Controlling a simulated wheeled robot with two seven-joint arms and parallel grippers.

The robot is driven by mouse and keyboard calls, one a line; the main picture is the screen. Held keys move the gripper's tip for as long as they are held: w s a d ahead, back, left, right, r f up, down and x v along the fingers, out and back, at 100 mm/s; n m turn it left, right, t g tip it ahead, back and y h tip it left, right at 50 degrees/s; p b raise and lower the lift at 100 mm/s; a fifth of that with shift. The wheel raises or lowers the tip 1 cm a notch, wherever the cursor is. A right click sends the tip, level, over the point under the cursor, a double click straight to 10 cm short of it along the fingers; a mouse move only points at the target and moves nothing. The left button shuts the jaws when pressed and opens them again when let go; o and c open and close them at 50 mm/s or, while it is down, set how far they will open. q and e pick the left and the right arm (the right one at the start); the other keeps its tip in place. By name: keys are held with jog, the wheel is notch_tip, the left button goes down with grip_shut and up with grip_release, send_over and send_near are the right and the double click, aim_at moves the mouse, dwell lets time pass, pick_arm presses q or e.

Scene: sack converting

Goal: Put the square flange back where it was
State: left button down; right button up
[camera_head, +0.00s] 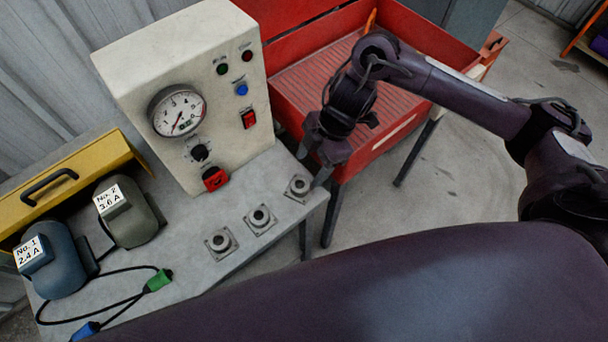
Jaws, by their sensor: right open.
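Three square flanges, grey plates with a round raised hub, lie in a slanting row along the right part of the grey table (190,270). The left flange (221,242), the middle flange (260,219) and the right flange (298,188) all lie flat and apart. My right gripper (311,169) is open, fingers pointing down, just above and behind the right flange near the table's right edge. Its fingertips look close to that flange; I cannot tell whether they touch it. I see nothing between the fingers. My left gripper is out of view.
A beige control box (185,85) with a gauge stands behind the flanges. Two motors (50,262) (127,215), cables and a green connector (158,280) occupy the table's left. A yellow case (75,185) lies behind them. A red tray stand (310,80) stands beyond the right edge.

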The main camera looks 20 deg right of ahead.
jog(key=p+v, duration=0.1)
jog(key=v, duration=0.4)
jog(key=shift+r, duration=0.15)
dwell(0.3)
